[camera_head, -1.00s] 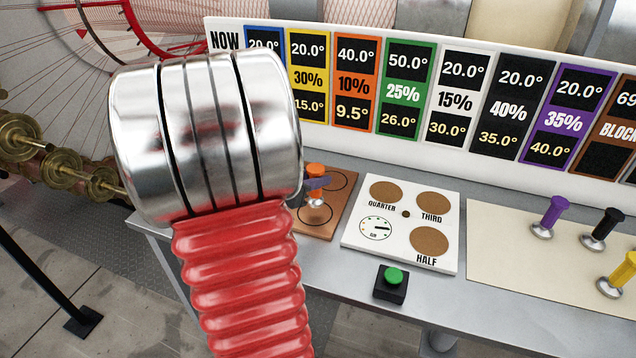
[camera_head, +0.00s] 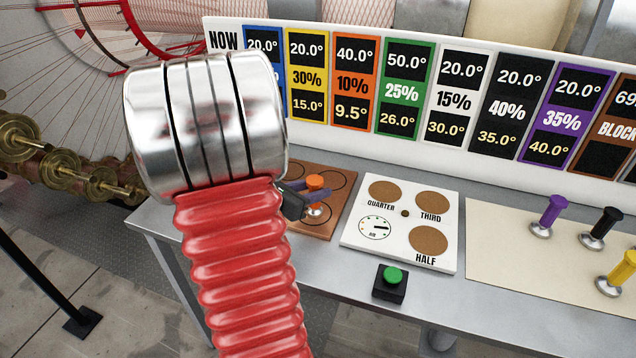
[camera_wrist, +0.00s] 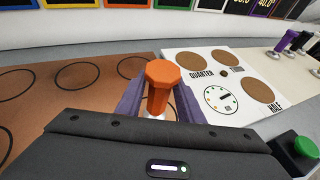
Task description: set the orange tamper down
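The orange tamper (camera_head: 315,181) stands upright on the brown ringed board (camera_head: 333,208), apparently at its front right ring; its metal foot shows beneath the orange handle. In the wrist view the tamper (camera_wrist: 161,82) is in the middle, between the two purple fingers. My gripper (camera_wrist: 160,98) is open around the handle, with a finger to each side and small gaps between fingers and stem. In the head view my gripper (camera_head: 310,193) shows only in part beside my large red and silver arm. The foot is mostly hidden in the wrist view.
A white panel (camera_head: 350,236) with brown discs and a dial lies right of the board. A green button (camera_head: 391,278) stands in front of it. Purple (camera_head: 550,212), black (camera_head: 603,228) and yellow (camera_head: 619,272) tampers stand on a beige mat (camera_head: 500,260). A sign wall (camera_head: 420,150) runs behind.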

